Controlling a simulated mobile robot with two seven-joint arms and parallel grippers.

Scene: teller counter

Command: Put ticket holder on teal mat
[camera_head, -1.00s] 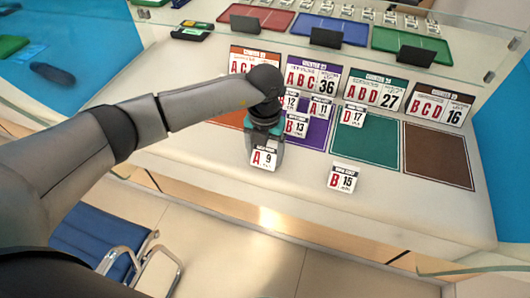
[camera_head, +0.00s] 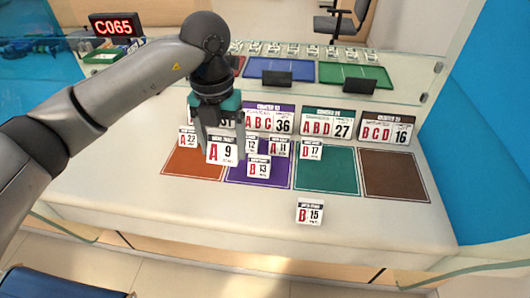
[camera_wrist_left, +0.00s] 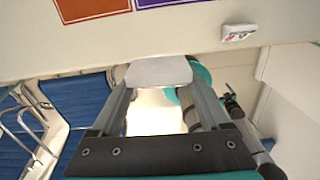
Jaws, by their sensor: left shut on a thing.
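My left gripper (camera_head: 221,140) is shut on the white A 9 ticket holder (camera_head: 223,152). It holds it upright above the counter, in front of where the orange and purple mats meet. In the left wrist view the held ticket holder (camera_wrist_left: 158,72) shows as a pale piece between the fingers. The teal mat (camera_head: 328,178) lies right of the purple mat; a B 17 ticket holder (camera_head: 311,150) stands at its back edge. A B 15 ticket holder (camera_head: 310,213) stands on bare counter in front of the teal mat. My right gripper is out of view.
The orange mat (camera_head: 188,168) holds A 22 (camera_head: 187,137); the purple mat (camera_head: 278,178) holds several ticket holders. The brown mat (camera_head: 394,175) is bare. Counter signs and a glass screen stand behind. Most of the teal mat is free.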

